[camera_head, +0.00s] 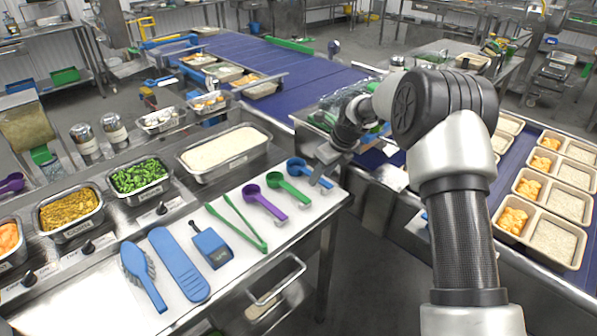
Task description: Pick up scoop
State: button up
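A blue scoop (299,168), a green scoop (283,184) and a purple scoop (258,196) lie side by side on the light counter top. My gripper (317,174) reaches in from the right and points down at the blue scoop's handle, at the counter's right end. It overlaps the handle in this view; I cannot tell whether it touches it. The fingers are small and partly hidden, so their opening is unclear.
A steel pan of rice (223,150) stands behind the scoops. Green tongs (237,224), a blue device (211,248), a blue spatula (178,264) and a blue brush (142,273) lie left. Portioned trays (549,209) stand on the right conveyor.

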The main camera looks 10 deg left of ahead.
jog(key=shift+w+a+f, duration=0.15)
jog(key=shift+a+f, duration=0.05)
jog(key=shift+f, duration=0.3)
grip_shut()
notch_tip(320, 180, up, 16)
jog(key=p, duration=0.6)
jog(key=shift+p, duration=0.4)
